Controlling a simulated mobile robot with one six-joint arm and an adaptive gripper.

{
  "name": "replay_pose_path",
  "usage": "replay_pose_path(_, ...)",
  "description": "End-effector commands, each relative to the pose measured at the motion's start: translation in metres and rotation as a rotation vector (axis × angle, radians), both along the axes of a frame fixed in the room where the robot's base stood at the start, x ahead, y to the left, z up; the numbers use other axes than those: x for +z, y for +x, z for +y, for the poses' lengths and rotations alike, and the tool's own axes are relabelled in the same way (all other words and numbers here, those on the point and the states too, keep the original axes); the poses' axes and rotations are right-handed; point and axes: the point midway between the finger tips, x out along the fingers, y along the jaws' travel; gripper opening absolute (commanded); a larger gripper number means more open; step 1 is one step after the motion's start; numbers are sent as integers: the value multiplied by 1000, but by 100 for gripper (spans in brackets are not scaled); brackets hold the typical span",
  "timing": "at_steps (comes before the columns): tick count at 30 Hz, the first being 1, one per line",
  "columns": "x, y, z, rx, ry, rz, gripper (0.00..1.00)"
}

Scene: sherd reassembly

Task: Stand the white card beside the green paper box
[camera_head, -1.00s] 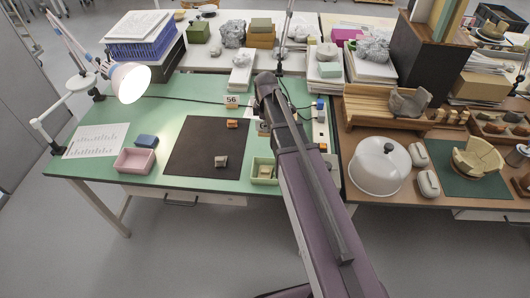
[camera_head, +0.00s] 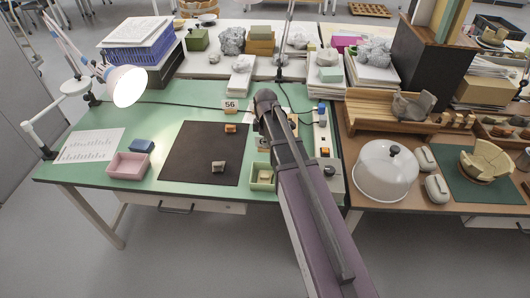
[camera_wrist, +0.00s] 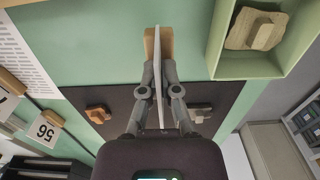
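My gripper (camera_wrist: 160,90) is shut on a thin white card (camera_wrist: 157,65), seen nearly edge-on between its fingers in the wrist view. A tan wooden piece (camera_wrist: 150,45) shows at the card's far end and looks like its base. The green paper box (camera_wrist: 217,38) is at the upper right of the wrist view, apart from the card, with a pale tan sherd (camera_wrist: 258,30) inside. In the head view the green paper box (camera_head: 253,186) stands on the green table right of the dark mat. My arm hides the fingers there, and I cannot make out the held card.
A card marked 56 (camera_head: 230,104) stands behind the dark mat (camera_head: 190,155), which bears an orange-brown sherd (camera_head: 230,128) and a grey sherd (camera_head: 218,167). A pink tray (camera_head: 128,174) and a blue block (camera_head: 143,146) lie left. A control strip (camera_head: 324,140) lies right of my arm.

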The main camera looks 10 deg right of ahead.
Motion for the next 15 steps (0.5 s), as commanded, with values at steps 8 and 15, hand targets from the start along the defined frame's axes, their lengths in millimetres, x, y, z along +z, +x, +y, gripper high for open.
replay_pose_path(8,0,0,0,0,0,0,0)
replay_pose_path(15,-11,0,0,1,0,0,0)
